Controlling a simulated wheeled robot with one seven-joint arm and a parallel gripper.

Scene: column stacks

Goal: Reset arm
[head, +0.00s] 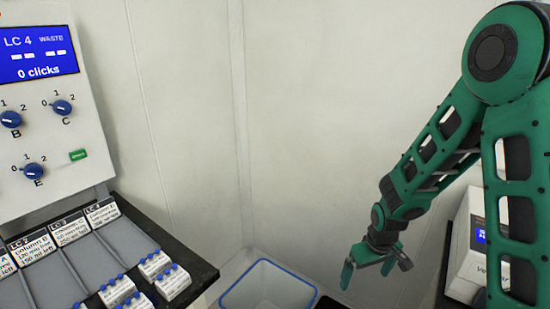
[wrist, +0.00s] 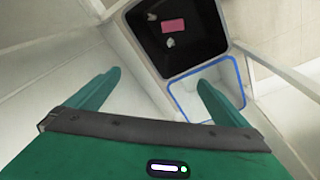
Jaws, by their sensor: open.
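My gripper (head: 367,277) hangs at the end of my green arm, to the right of centre in the head view, pointing down. In the wrist view its two green fingers (wrist: 155,92) are spread wide apart with nothing between them. It is in the air, above and to the right of a blue-rimmed white bin (head: 262,262) in the head view. In the wrist view the bin (wrist: 240,80) lies beyond the right finger. A black bin (wrist: 150,50) holding a pink item and small pale bits stands beside it.
At left, a panel (head: 40,140) with a blue screen and knobs stands over a dark bench (head: 195,262) with labelled grey lanes and several small white blocks with blue knobs. A white device (head: 465,240) is at right, partly behind my arm. Pale walls close the back.

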